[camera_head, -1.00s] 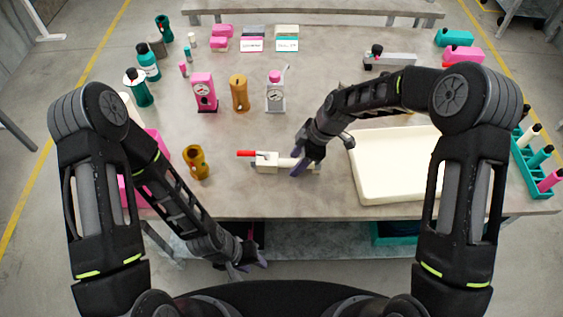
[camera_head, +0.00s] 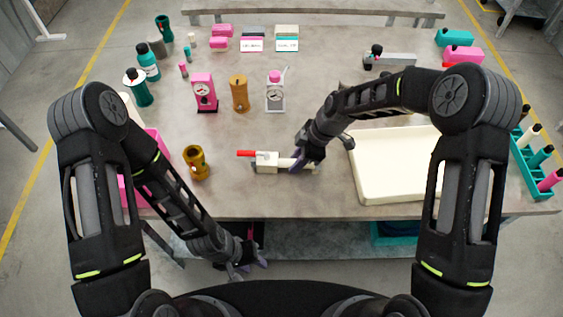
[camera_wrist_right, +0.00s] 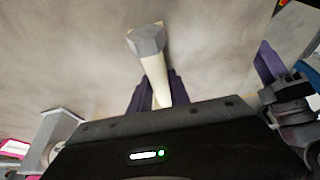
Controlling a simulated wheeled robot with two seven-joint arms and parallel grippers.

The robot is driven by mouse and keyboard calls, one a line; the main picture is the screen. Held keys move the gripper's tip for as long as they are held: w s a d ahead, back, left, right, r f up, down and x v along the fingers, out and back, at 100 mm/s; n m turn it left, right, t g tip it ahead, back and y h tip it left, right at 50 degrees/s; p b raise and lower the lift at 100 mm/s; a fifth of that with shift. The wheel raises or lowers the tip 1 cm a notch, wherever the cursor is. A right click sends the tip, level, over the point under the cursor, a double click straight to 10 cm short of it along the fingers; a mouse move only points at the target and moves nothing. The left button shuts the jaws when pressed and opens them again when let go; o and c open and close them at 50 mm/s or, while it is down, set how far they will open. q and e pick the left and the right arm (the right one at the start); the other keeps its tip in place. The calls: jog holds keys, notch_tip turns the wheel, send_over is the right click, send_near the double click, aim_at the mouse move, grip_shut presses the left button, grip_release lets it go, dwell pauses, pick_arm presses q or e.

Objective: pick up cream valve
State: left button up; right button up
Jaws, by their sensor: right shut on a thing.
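The cream valve (camera_head: 267,161) lies on the grey table near its front edge. It has a red handle (camera_head: 246,153) at its left end and a pale pipe running right. My right gripper (camera_head: 300,164) is shut on the right part of the valve, at table height. In the right wrist view, a cream tube with a grey hexagonal end (camera_wrist_right: 147,40) runs down between purple fingers (camera_wrist_right: 157,92); the rest of it is hidden by the gripper. My left gripper (camera_head: 245,266) hangs below the front table edge, away from the valve; its jaw opening is unclear.
A large cream tray (camera_head: 395,195) lies right of my right gripper. A brass cylinder (camera_head: 197,162) stands left of the valve. Pink (camera_head: 204,92), brown (camera_head: 239,93) and grey (camera_head: 275,95) upright parts stand behind it. The table between them is clear.

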grip_shut()
dwell(0.9)
jog(key=shift+r, duration=0.1)
notch_tip(320, 180, up, 10)
jog(key=shift+r, duration=0.25)
pick_arm(q)
jog(key=shift+f, duration=0.2)
pick_arm(e)
jog(key=shift+f, duration=0.3)
dwell(0.5)
